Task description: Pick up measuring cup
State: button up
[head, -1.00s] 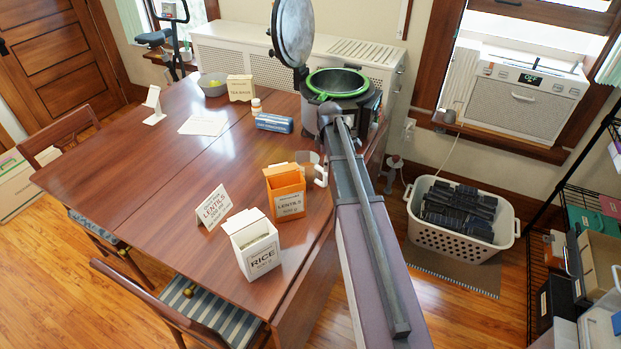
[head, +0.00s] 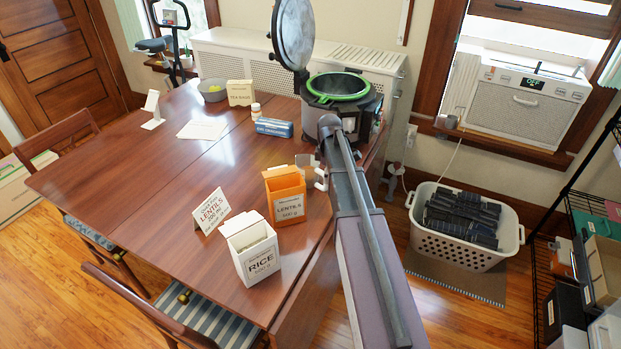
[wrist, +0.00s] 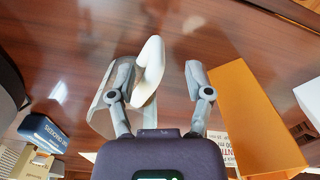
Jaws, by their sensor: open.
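The measuring cup (head: 306,167) stands on the table behind the orange lentils box, partly hidden by the box and my arm. It is see-through with a white handle. In the wrist view its white handle (wrist: 149,68) lies between the fingers of my gripper (wrist: 160,72), nearer the left finger, and its clear body (wrist: 98,112) is behind and left of that finger. My gripper is open, with a gap between the handle and the right finger. In the head view my arm hides the gripper.
The orange lentils box (head: 285,196) is close beside the right finger in the wrist view (wrist: 250,115). An open pot (head: 340,97) is at the back.

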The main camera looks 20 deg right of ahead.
aim_at(326, 189)
jog(key=shift+f, duration=0.15)
jog(key=f+b, duration=0.3)
jog(key=shift+w+a+f+b, duration=0.1)
jog(key=shift+w+f+b, duration=0.1)
jog(key=shift+w+b, duration=0.1)
jog(key=shift+f+b, duration=0.8)
grip_shut()
